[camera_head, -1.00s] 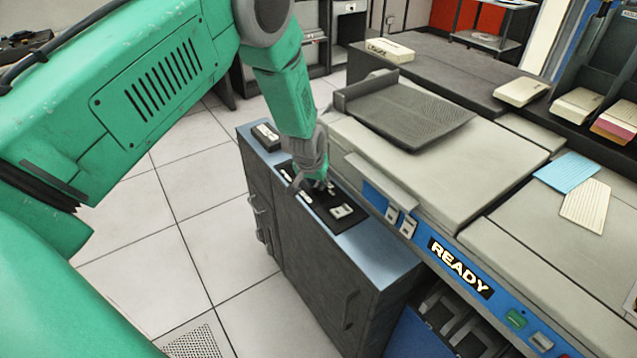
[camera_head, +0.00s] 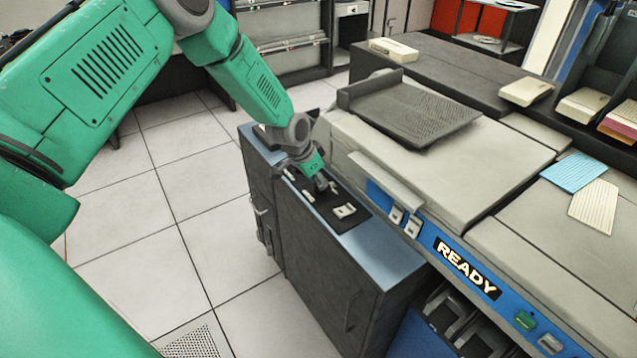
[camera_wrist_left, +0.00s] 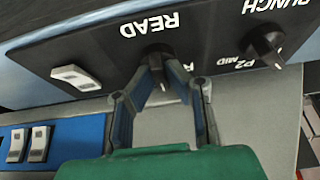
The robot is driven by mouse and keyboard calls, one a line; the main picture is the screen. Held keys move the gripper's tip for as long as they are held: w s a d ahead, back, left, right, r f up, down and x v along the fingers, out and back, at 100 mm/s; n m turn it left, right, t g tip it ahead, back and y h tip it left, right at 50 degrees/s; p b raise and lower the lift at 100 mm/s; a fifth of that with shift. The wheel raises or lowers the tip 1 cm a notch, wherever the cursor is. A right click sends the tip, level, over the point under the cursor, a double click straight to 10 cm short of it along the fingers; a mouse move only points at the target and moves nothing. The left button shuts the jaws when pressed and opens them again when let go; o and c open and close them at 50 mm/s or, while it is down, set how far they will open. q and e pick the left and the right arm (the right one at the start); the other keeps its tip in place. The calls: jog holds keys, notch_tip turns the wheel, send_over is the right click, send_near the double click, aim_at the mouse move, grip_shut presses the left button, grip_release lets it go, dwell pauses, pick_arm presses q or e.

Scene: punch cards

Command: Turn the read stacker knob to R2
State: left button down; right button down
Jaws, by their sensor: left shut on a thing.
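The read stacker knob (camera_wrist_left: 158,52) is a dark knob below the upside-down word READ on a black panel (camera_wrist_left: 110,52) in the left wrist view. My left gripper (camera_wrist_left: 157,82) is shut on this knob, with one finger on each side. A small white pointer mark shows between the fingertips. The fingers partly hide the labels beside the knob, so I cannot read its setting. In the head view my left gripper (camera_head: 324,186) reaches down to the panel on the blue cabinet top, and the knob is hidden there. My right gripper is not in view.
A punch knob (camera_wrist_left: 265,42) with P2 and MID labels stands to the right in the wrist view. A white rocker switch (camera_wrist_left: 76,77) is on the left. The card machine (camera_head: 440,160), with a READY sign (camera_head: 467,268), stands right beside the cabinet.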

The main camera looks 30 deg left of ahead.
pick_arm(q)
jog(key=shift+w, duration=0.15)
jog(key=c, duration=1.6)
grip_release()
jog(key=shift+w+f, duration=0.1)
jog(key=v, duration=1.2)
jog(key=shift+a, duration=0.1)
jog(key=shift+f, duration=0.1)
